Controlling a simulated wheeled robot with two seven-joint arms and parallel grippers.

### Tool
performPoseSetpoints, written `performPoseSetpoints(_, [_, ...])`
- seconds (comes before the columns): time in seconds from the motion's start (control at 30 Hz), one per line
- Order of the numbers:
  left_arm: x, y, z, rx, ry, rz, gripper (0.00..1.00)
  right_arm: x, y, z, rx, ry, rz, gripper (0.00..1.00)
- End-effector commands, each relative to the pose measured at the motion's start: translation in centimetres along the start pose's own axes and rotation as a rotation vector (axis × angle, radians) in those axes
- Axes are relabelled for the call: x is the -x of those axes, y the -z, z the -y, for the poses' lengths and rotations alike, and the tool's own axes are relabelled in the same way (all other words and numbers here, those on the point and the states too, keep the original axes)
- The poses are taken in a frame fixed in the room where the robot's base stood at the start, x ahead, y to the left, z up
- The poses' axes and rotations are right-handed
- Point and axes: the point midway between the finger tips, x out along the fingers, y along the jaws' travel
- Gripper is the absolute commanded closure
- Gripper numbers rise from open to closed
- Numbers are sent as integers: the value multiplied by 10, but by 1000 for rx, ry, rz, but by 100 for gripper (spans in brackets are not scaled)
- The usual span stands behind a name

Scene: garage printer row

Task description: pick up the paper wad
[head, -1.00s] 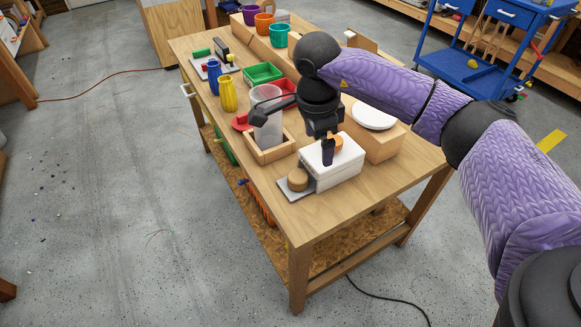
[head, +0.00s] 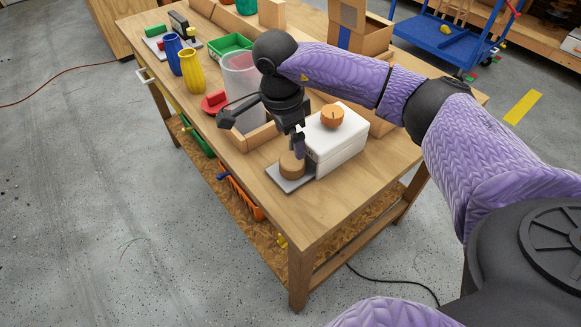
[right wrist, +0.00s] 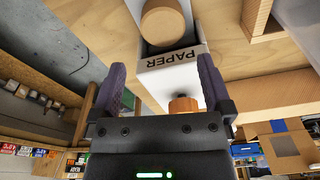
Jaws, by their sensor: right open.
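I cannot make out a paper wad in either view. A white box marked PAPER (head: 338,147) stands near the table's front corner, closed on top, with an orange-brown knob (head: 332,116) on it. Its inside is hidden. The lettering faces me in the right wrist view (right wrist: 172,62). Beside it, a round tan wooden block (head: 291,165) sits on a thin grey plate (head: 292,184); the block also shows in the wrist view (right wrist: 163,22). My right gripper (head: 299,150) is open and empty, pointing down just above the tan block. My left gripper is out of view.
The table's front corner (head: 298,225) is bare.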

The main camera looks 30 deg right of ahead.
Motion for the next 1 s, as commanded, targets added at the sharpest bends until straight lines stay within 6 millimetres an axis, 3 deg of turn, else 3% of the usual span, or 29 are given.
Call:
performPoseSetpoints(0.1, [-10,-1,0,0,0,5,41,-27,0,0,-1,-5,-1,0])
performPoseSetpoints(0.4, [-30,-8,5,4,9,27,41,-81,-2,3,0,-5,0,0])
performPoseSetpoints(0.63, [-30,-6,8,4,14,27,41,-85,-2,4,1,0,-1,0])
performPoseSetpoints(1.0, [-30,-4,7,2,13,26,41,-84,-1,4,0,0,-1,75])
